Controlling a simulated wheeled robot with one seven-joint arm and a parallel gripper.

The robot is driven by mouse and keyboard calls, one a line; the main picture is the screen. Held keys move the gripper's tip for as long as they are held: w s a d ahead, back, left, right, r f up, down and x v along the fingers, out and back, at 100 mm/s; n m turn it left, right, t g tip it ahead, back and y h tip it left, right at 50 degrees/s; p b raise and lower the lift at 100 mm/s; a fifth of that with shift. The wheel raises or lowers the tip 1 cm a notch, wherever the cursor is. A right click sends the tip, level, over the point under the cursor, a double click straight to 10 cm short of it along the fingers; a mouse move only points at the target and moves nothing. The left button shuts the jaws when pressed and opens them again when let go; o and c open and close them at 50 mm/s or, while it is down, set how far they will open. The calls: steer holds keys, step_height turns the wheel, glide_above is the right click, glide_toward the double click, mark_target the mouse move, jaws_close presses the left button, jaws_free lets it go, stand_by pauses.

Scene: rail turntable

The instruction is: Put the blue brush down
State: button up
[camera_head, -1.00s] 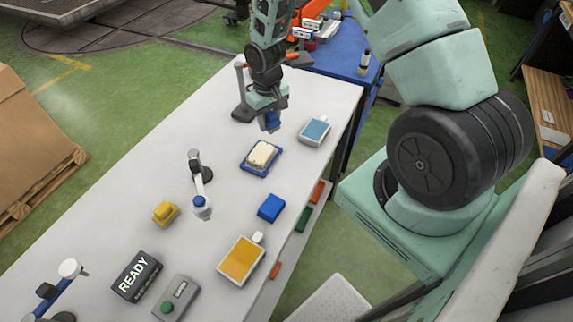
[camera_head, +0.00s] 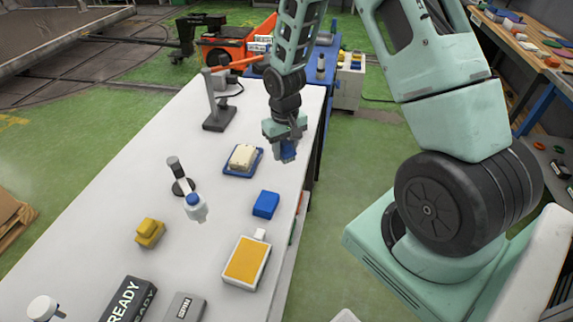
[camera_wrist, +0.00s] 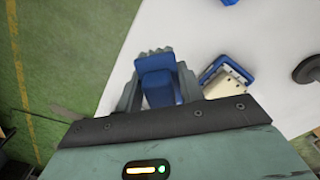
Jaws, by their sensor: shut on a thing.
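The blue brush (camera_head: 288,150) is in my gripper (camera_head: 284,146), held near the table's right edge. In the wrist view the blue brush (camera_wrist: 157,82) sits between the two grey fingers (camera_wrist: 157,92), which are closed on it. Its lower end is partly hidden, and I cannot tell whether it touches the table. The white table (camera_head: 120,205) lies below and to the left.
A blue tray (camera_head: 257,170) with a cream block (camera_head: 242,156) lies left of my gripper. A blue block (camera_head: 266,204) and a yellow-faced pad (camera_head: 246,262) lie nearer. A lamp-like stand (camera_head: 195,205) stands at mid-table. Bare table lies left of the tray.

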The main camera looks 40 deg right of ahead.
mark_target(285, 170)
steer(key=shift+f+p, duration=0.55)
steer(key=shift+f, duration=2.2)
